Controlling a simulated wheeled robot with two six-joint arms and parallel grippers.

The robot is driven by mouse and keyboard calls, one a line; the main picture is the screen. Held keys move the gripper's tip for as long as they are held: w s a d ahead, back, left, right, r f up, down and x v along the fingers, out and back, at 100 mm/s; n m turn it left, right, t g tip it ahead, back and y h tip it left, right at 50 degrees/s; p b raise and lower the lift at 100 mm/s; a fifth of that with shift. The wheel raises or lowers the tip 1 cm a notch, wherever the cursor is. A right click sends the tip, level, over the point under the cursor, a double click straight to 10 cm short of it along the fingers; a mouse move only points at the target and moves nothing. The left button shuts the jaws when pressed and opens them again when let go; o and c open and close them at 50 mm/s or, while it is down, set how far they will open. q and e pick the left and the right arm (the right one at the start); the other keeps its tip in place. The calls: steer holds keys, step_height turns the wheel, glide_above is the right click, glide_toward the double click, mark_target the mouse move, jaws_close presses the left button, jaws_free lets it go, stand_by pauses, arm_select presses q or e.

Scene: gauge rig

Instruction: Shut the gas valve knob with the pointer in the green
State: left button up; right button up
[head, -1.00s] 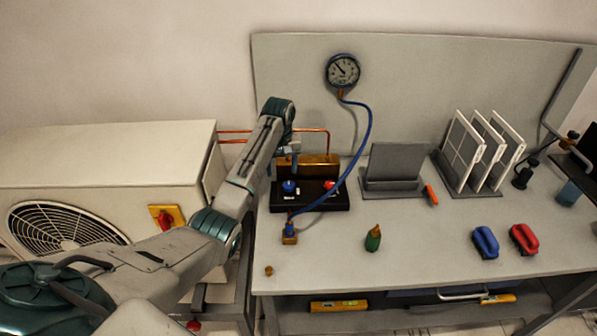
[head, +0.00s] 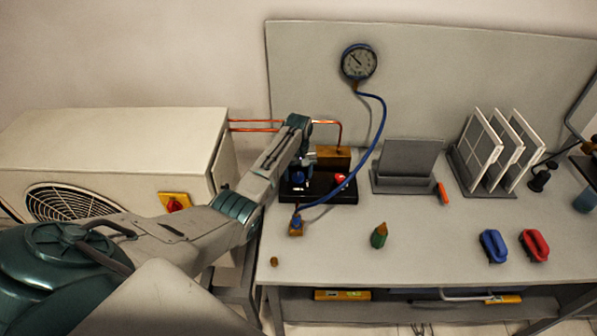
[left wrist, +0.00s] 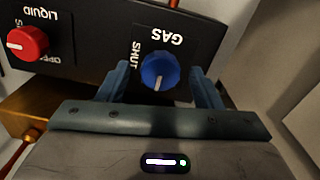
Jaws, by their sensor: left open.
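The blue gas valve knob (left wrist: 159,71) shows in the left wrist view on a black panel marked GAS and SHUT. Its white line points down in that picture, and SHUT is printed to its left. My left gripper (left wrist: 160,84) is open, one finger on each side of the knob; I cannot tell if they touch it. In the head view my left gripper (head: 299,166) is over the left part of the black manifold (head: 322,192) and partly hides the knob. The round gauge (head: 358,62) hangs on the back panel, its pointer toward the upper left; no green band is readable.
A red knob (left wrist: 27,42) marked LIQUID sits beside the blue one. A blue hose (head: 376,150) runs from the gauge past the manifold to a brass fitting (head: 296,226). A grey holder (head: 405,185) stands to the right.

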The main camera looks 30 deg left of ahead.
arm_select(q)
steer(key=shift+f, duration=0.1)
steer(key=shift+c, duration=0.6)
steer(key=c, duration=0.9)
steer(key=shift+o, duration=0.2)
steer(key=shift+m, duration=0.3)
steer(key=shift+m+p, duration=0.65)
steer(key=shift+m, duration=0.35)
steer(key=shift+m+p, duration=0.35)
steer(key=shift+m, duration=1.25)
arm_select(e)
steer(key=shift+s+d+r, duration=0.15)
steer(key=shift+s+r, duration=0.55)
steer(key=shift+r, duration=0.3)
arm_select(q)
steer(key=o, duration=1)
